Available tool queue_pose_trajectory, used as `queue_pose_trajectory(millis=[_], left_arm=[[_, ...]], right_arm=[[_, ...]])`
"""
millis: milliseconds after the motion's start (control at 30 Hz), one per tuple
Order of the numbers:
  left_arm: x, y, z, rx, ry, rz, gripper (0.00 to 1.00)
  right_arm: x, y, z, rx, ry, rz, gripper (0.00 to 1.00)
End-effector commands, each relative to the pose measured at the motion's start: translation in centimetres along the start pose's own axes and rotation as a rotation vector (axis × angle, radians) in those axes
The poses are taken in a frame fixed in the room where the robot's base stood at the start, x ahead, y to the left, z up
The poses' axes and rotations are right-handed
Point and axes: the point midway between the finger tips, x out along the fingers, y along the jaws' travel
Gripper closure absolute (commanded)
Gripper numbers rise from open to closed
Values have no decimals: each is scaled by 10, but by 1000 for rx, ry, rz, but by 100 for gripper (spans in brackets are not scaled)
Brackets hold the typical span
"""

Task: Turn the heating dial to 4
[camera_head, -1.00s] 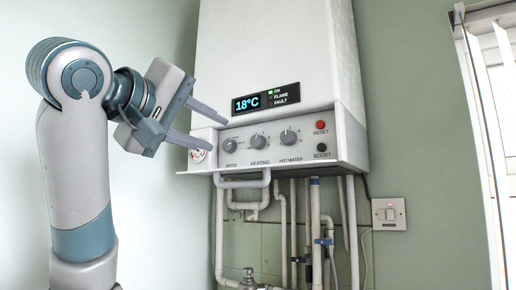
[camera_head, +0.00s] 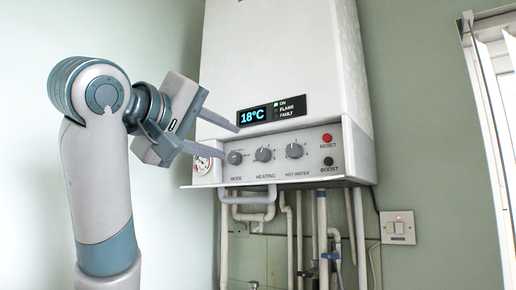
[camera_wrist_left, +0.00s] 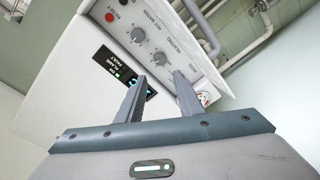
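The heating dial (camera_head: 263,154) is the grey middle knob of three on the boiler's front panel. Its pointer setting is too small to read. The mode dial (camera_head: 235,157) is to its left and the hot water dial (camera_head: 295,150) to its right. My left gripper (camera_head: 231,143) is open and empty, its fingers pointing at the panel near the mode dial, left of the heating dial. In the left wrist view the heating dial (camera_wrist_left: 161,59) shows beyond the gap between the open fingertips (camera_wrist_left: 160,79); no contact is visible. The mode dial is hidden there. My right gripper is not in view.
The display (camera_head: 267,112) reads 18°C, above the dials. A red reset button (camera_head: 327,138) and a black boost button (camera_head: 328,161) are at the panel's right. A gauge (camera_head: 203,164) is at its left. Pipes (camera_head: 321,225) run below; a wall switch (camera_head: 398,227) is at right.

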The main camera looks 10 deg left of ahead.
Motion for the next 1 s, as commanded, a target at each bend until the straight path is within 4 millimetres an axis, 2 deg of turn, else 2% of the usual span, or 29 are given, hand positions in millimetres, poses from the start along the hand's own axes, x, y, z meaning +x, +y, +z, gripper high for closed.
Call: queue_pose_trajectory(millis=[33,367,800,1000], left_arm=[[7,4,0,-1,-5,0,67],[34,3,0,-3,-6,-1,67],[107,3,-2,-1,-3,-5,67],[134,2,-2,0,-2,-4,67]], right_arm=[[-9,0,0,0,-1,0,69],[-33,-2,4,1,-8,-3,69],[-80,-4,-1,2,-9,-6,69],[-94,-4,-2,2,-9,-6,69]])
